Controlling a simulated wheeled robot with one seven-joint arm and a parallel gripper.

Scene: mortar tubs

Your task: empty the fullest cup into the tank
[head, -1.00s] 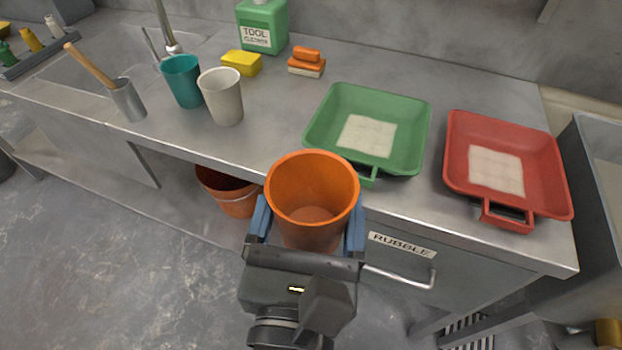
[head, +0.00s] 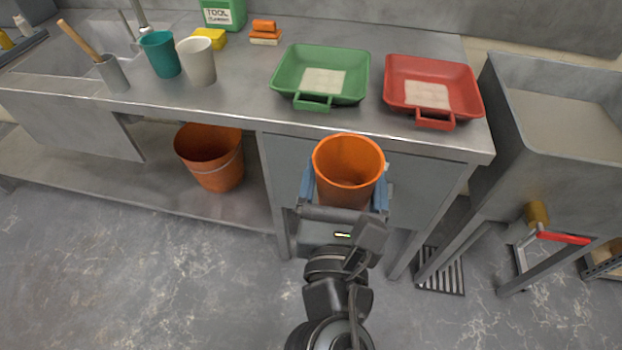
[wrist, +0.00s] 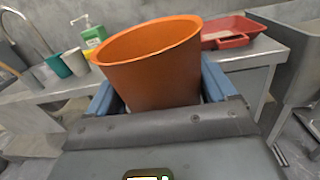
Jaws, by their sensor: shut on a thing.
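My gripper (head: 344,196) is shut on an orange cup (head: 348,172), with one blue finger on each side of it. The cup is held roughly upright in front of the counter edge in the head view. In the wrist view the orange cup (wrist: 155,70) fills the middle and its inside is mostly hidden. A teal cup (head: 160,56) and a pale grey cup (head: 197,62) stand on the counter at the left; their contents cannot be made out. A grey metal tank (head: 505,110) stands at the right, with a pale surface inside and a brass outlet (head: 537,213) below.
A green tray (head: 288,74) and a red tray (head: 397,72) lie on the counter (head: 240,112), each with a pale tiled patch. An orange bucket (head: 212,160) sits on the lower shelf. A floor grate (head: 440,272) lies near the tank legs. Open floor is at the front.

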